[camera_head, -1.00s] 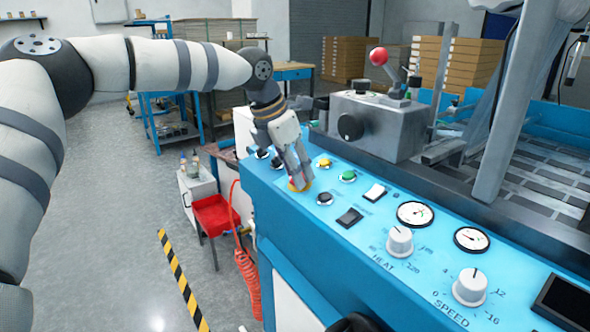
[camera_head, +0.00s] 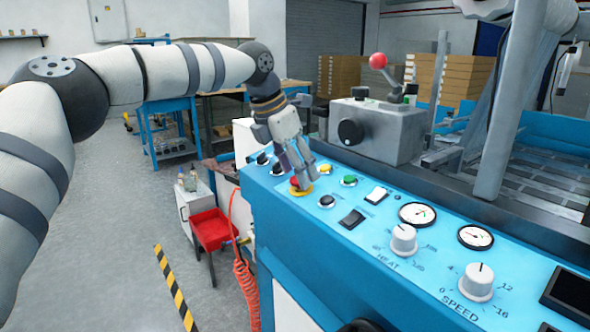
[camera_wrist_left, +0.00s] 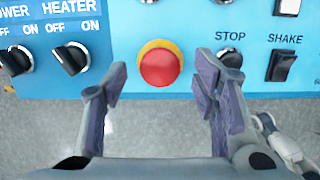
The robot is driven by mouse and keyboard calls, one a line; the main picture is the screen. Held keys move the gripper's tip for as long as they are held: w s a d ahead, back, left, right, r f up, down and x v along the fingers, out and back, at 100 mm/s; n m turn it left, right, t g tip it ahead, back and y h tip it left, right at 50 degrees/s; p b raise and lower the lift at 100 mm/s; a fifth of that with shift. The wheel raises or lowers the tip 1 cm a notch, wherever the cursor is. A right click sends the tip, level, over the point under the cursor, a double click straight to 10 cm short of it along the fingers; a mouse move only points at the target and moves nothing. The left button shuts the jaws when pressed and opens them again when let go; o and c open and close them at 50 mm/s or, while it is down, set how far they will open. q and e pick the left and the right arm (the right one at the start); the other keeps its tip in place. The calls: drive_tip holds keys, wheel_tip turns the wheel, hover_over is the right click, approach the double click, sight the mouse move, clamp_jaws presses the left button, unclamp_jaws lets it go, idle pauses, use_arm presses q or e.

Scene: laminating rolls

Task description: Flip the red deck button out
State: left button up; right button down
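The red deck button (camera_wrist_left: 160,66) is a round red mushroom button on a yellow ring, near the front edge of the blue control panel (camera_wrist_left: 200,20). In the head view the red button (camera_head: 294,183) shows partly beside my left gripper. My left gripper (camera_head: 306,180) is over the panel close to the button. In the left wrist view my left gripper (camera_wrist_left: 163,80) is open, with one finger on each side of the button and a gap to both. Nothing is between the fingers except the button's view beyond them. My right gripper is not in view.
The black STOP button (camera_wrist_left: 230,58) sits right of the red button, near the right finger. A SHAKE switch (camera_wrist_left: 282,65) is further right. The HEATER knob (camera_wrist_left: 70,57) is to the left. A grey lever box (camera_head: 375,128) stands behind the panel.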

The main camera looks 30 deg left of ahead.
use_arm(q)
drive_tip(key=shift+f, duration=0.1)
drive_tip(key=v, duration=1.2)
